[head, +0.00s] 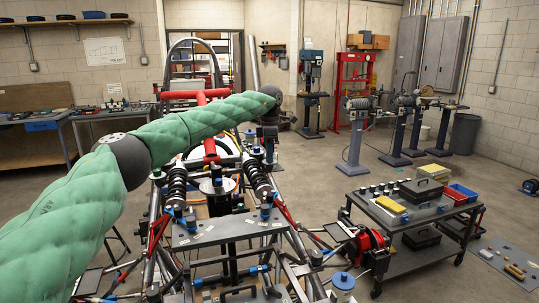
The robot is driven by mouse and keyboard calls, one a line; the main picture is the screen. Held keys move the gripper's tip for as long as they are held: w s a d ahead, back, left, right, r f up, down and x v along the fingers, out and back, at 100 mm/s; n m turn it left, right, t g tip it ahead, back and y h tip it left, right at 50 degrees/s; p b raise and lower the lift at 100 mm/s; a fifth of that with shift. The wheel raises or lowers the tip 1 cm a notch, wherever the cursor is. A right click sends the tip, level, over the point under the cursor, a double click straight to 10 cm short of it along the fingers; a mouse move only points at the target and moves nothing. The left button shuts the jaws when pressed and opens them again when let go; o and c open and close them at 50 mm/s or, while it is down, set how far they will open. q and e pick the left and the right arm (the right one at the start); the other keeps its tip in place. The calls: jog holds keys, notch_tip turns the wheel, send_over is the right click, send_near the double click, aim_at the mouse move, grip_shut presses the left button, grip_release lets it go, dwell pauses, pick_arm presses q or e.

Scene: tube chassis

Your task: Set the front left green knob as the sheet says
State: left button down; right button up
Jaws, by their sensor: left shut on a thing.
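The tube chassis (150,215) stands in front of me, with two dark coil shocks (177,187) and blue-capped fittings. My left arm, in a green padded sleeve, crosses from the lower left. My left gripper (271,133) points down at the right side of the chassis, beyond the right shock (255,178). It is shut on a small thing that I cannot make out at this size. I cannot pick out the front left green knob clearly. A white sheet (105,51) with a line drawing hangs on the left wall; its details are too small to read. My right gripper is out of view.
A grey cart (420,212) with a black case and blue and red bins stands at the right. A red reel (371,242) is beside it. Grinders on stands (356,135) are behind. Workbenches line the left wall.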

pick_arm(q)
jog(key=shift+r+m, duration=0.15)
jog(key=shift+m, duration=0.15)
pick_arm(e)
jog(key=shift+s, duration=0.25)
pick_arm(q)
jog(key=c, duration=1.2)
grip_release()
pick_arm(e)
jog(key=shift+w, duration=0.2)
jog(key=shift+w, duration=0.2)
pick_arm(q)
jog(key=shift+r, duration=0.1)
notch_tip(320, 180, up, 7)
jog(key=b, duration=0.2)
jog(key=shift+r+b, duration=0.2)
jog(key=shift+b, duration=0.1)
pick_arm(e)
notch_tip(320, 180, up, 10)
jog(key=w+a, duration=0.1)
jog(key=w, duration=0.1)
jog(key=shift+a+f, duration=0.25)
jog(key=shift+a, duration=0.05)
pick_arm(q)
jog(key=shift+w, duration=0.1)
